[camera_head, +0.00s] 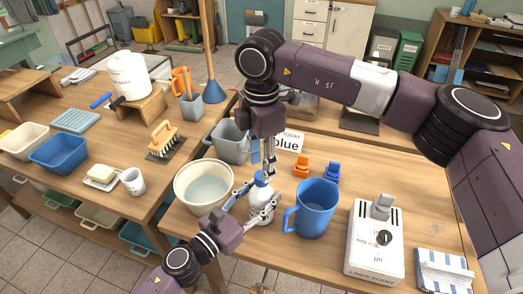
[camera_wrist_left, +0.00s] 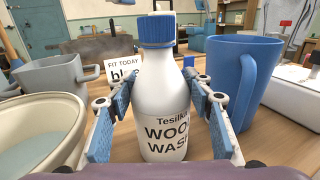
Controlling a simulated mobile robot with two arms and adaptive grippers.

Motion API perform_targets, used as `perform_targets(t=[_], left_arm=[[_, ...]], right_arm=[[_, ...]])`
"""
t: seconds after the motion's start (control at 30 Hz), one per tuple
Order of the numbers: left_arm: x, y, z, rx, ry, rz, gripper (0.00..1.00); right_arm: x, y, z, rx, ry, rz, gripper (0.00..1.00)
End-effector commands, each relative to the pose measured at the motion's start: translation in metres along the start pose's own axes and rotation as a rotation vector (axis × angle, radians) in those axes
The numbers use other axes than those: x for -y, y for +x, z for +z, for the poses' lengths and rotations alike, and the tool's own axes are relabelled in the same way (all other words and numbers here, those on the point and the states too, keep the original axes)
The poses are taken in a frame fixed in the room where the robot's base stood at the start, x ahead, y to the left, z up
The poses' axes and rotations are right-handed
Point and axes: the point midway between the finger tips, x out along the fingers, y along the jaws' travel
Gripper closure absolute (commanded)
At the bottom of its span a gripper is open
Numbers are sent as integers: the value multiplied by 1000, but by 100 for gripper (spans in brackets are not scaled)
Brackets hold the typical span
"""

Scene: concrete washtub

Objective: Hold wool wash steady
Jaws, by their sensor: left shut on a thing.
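The wool wash bottle (camera_head: 262,205) is white with a blue cap and stands upright on the right-hand table. In the left wrist view the bottle (camera_wrist_left: 165,95) shows its label facing me, partly cut off at the bottom. My left gripper (camera_head: 250,204) is shut on the bottle's body, with blue finger pads on both sides (camera_wrist_left: 164,115). My right gripper (camera_head: 264,160) points down above and near the cap, its fingers apart with nothing seen between them. The cap is on the bottle.
A cream basin of water (camera_head: 204,186) stands left of the bottle, and a blue jug (camera_head: 314,210) close on its right. A grey tub (camera_head: 231,142), a sign (camera_head: 289,142), and orange (camera_head: 301,166) and blue (camera_head: 332,171) clips lie behind. A white scent machine (camera_head: 374,242) stands right.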

Motion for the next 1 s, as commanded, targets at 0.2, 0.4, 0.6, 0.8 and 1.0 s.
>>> perform_targets(t=[0.2, 0.4, 0.6, 0.8, 1.0], left_arm=[[0, 0, 0, 0, 0, 1, 100], [0, 0, 0, 0, 0, 1, 100], [0, 0, 0, 0, 0, 1, 100], [0, 0, 0, 0, 0, 1, 100], [0, 0, 0, 0, 0, 1, 100]], right_arm=[[0, 27, 0, 0, -1, -1, 61], [0, 34, 0, 0, -1, 0, 61], [0, 34, 0, 0, -1, 0, 62], [0, 34, 0, 0, -1, 0, 84], [0, 33, 0, 0, -1, 0, 100]])
